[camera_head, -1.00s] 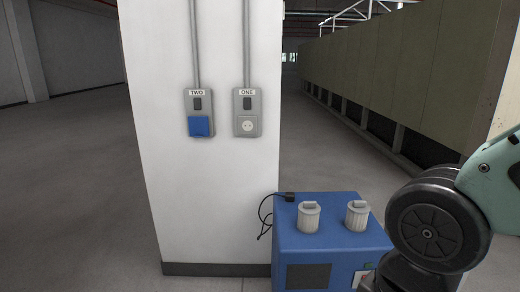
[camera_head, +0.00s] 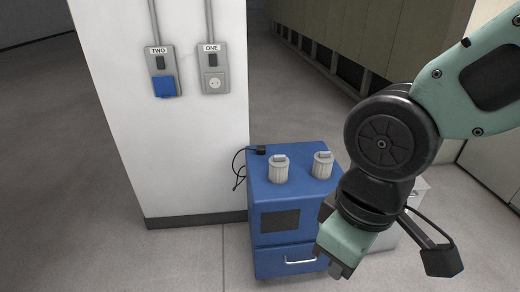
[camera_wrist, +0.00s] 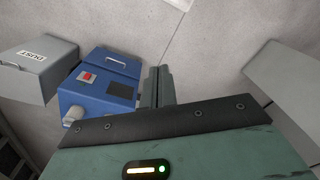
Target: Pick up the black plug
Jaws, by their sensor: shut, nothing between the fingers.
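The black plug (camera_head: 261,149) lies on the top of the blue cabinet (camera_head: 283,226), at its back left corner. Its black cord hangs down over the cabinet's left side. My gripper (camera_head: 338,270) is in front of the cabinet's right side, pointing down, well apart from the plug. In the wrist view the gripper's fingers (camera_wrist: 158,85) are together and empty beside the blue cabinet (camera_wrist: 98,85). The plug cannot be made out in the wrist view.
Two ribbed light grey knobs (camera_head: 279,169) (camera_head: 322,165) stand on the cabinet top near the plug. A white pillar (camera_head: 165,140) with socket ONE (camera_head: 213,82) and blue-covered socket TWO (camera_head: 163,86) is behind left. A grey box marked DUST (camera_wrist: 38,70) stands beside the cabinet.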

